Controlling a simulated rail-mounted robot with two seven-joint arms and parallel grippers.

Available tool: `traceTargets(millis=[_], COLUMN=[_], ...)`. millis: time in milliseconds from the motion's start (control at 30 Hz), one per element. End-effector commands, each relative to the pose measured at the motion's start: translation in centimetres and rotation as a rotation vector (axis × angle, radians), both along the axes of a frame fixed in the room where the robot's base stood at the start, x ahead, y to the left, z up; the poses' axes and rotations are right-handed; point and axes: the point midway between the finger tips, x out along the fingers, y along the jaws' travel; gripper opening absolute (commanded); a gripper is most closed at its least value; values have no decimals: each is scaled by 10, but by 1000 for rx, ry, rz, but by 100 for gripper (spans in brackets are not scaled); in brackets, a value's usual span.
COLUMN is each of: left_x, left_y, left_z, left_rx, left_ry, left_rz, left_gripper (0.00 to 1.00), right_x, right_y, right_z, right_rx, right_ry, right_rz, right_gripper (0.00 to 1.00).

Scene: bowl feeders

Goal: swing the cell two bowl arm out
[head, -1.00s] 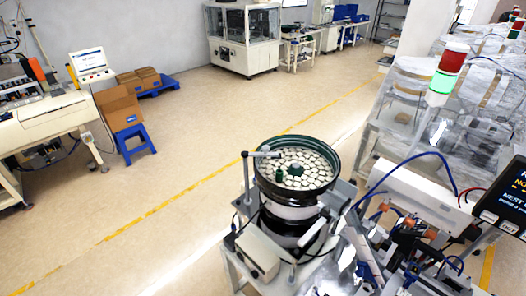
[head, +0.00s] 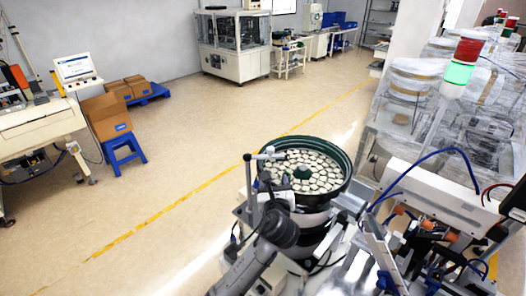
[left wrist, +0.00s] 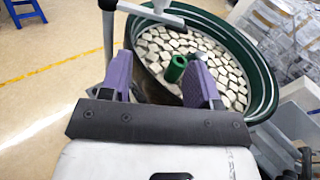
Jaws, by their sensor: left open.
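The bowl feeder (head: 343,170) has a dark green rim and is filled with pale flat pieces around a green centre post (head: 302,173). The bowl arm (head: 268,156) is a grey bar on an upright post (head: 249,190) at the bowl's left side. It reaches a short way over the rim. In the left wrist view the bar (left wrist: 150,12) crosses the top, with its post (left wrist: 108,45) beyond the left finger. My left gripper (left wrist: 160,75) is open and empty, its purple fingers pointing toward the bowl. In the head view my left wrist hides part of the feeder's base.
A stack light (head: 460,72) glows green at the right, before clear-covered machines (head: 415,110). A machine with blue hoses (head: 440,195) stands close right of the feeder. A blue stool (head: 123,150) with boxes is at the left. The floor left of the feeder is free.

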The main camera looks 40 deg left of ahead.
Motion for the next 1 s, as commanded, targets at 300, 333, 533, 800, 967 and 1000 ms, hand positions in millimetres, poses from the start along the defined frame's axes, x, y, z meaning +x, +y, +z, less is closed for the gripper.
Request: traceTargets(millis=[300, 333, 533, 800, 967, 1000], left_x=[22, 25, 52, 86, 100, 102], left_y=[14, 17, 43, 75, 87, 89], left_z=[19, 19, 20, 18, 18, 18], left_rx=[122, 121, 118, 117, 117, 117], left_ry=[40, 41, 39, 40, 39, 38], left_rz=[12, 13, 12, 12, 11, 10], left_gripper=[56, 56, 56, 56, 56, 56], right_x=[0, 0, 0, 0, 0, 0], right_y=[0, 0, 0, 0, 1, 1], right_z=[0, 1, 7, 12, 14, 14], right_rx=[0, 0, 0, 1, 4, 4], right_ry=[0, 1, 1, 1, 1, 1], right_rz=[0, 0, 0, -2, -3, -4], right_gripper=[43, 43, 43, 43, 43, 43])
